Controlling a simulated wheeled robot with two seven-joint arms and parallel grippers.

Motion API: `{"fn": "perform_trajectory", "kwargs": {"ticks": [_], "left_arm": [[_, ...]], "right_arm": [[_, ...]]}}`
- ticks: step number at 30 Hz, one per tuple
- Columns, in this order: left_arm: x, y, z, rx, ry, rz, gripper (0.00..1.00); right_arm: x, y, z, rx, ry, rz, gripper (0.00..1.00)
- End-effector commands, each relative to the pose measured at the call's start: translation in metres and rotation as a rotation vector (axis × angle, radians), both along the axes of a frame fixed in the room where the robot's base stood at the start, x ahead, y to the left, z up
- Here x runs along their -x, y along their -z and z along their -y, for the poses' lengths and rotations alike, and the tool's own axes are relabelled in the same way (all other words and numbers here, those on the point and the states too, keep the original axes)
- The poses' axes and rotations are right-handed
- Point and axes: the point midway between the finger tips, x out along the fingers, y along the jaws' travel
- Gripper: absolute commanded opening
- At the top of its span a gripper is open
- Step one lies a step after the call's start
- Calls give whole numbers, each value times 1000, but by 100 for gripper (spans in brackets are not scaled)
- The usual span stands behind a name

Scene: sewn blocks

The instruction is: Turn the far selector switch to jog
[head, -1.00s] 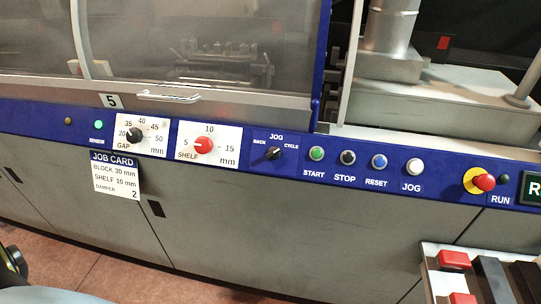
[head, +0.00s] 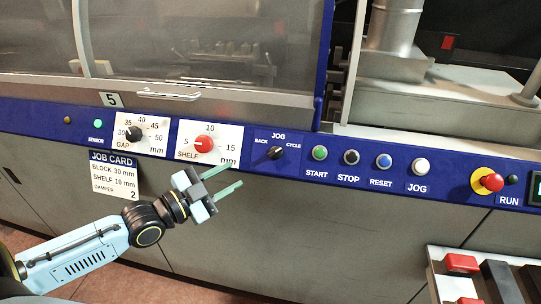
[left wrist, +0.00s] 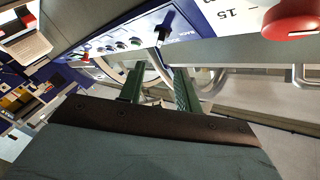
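The selector switch (head: 276,153) is a small black knob on the blue control strip, with BACK at its left, JOG above and CYCLE at its right. The knob also shows in the left wrist view (left wrist: 164,28), near the top. My left gripper (head: 237,173) is open and empty, its two green fingers spread in front of the grey cabinet, left of and below the switch, apart from it in the picture. The fingers also show in the left wrist view (left wrist: 157,82). My right gripper is not in view.
The red SHELF dial (head: 203,145) and black GAP dial (head: 134,134) sit left of the switch. START (head: 320,153), STOP (head: 351,157) and other buttons are to the right, then a red mushroom button (head: 491,181). A job card (head: 114,176) hangs below the strip.

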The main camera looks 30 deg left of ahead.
Motion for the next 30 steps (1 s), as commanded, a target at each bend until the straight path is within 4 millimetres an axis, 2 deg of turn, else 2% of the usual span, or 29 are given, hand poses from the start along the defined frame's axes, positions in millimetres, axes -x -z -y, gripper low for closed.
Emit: {"fn": "perform_trajectory", "kwargs": {"ticks": [5, 24, 30], "left_arm": [[-14, -1, 5, 3, -1, 2, 34], [-100, 0, 38, 3, -1, 1, 34], [-118, 0, 45, 3, -2, -1, 34]], "right_arm": [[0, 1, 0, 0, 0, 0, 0], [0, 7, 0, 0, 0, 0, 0], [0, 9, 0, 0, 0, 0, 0]]}}
